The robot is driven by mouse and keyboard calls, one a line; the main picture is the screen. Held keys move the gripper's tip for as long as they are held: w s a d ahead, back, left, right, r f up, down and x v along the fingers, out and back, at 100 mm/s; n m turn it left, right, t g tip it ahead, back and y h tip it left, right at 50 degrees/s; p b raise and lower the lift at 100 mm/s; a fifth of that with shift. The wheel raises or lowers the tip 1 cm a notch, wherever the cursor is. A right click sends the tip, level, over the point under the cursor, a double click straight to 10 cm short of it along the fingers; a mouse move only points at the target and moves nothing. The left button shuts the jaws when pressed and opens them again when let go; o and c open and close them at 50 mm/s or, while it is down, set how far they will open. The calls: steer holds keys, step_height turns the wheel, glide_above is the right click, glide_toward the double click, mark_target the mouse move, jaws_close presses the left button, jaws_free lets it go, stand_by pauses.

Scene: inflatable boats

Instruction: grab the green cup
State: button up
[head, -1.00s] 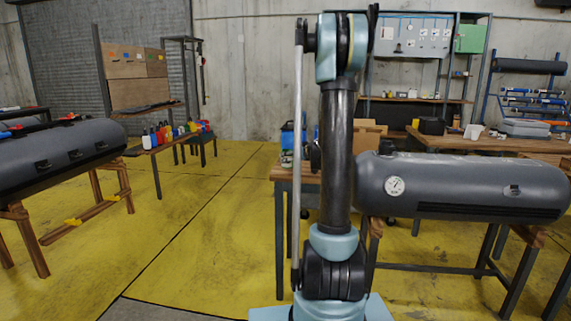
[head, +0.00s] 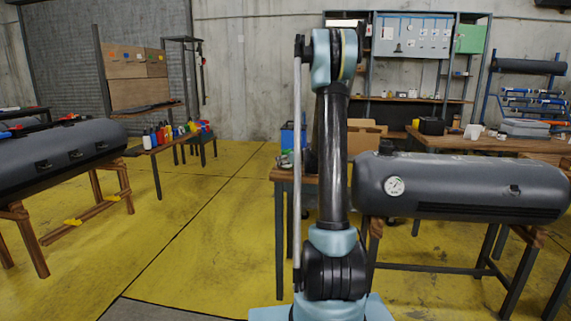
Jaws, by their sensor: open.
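I cannot make out a green cup for certain. A small grey-green item (head: 286,160) lies on the near wooden table (head: 281,176) just left of my arm, too small to name. My arm stands upright in the middle of the head view and hides part of that table. A dark part of my arm shows behind the upright link, over the table. My gripper's fingers cannot be made out; they are hidden behind the arm.
A grey inflatable tube (head: 470,187) with a gauge lies on stands at right. Another grey tube (head: 60,150) rests on wooden trestles at left. Several colored bottles (head: 165,134) stand on a back table. The yellow floor (head: 200,225) at centre left is clear.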

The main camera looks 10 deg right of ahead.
steer(key=c, duration=1.2)
steer(key=shift+r, duration=0.15)
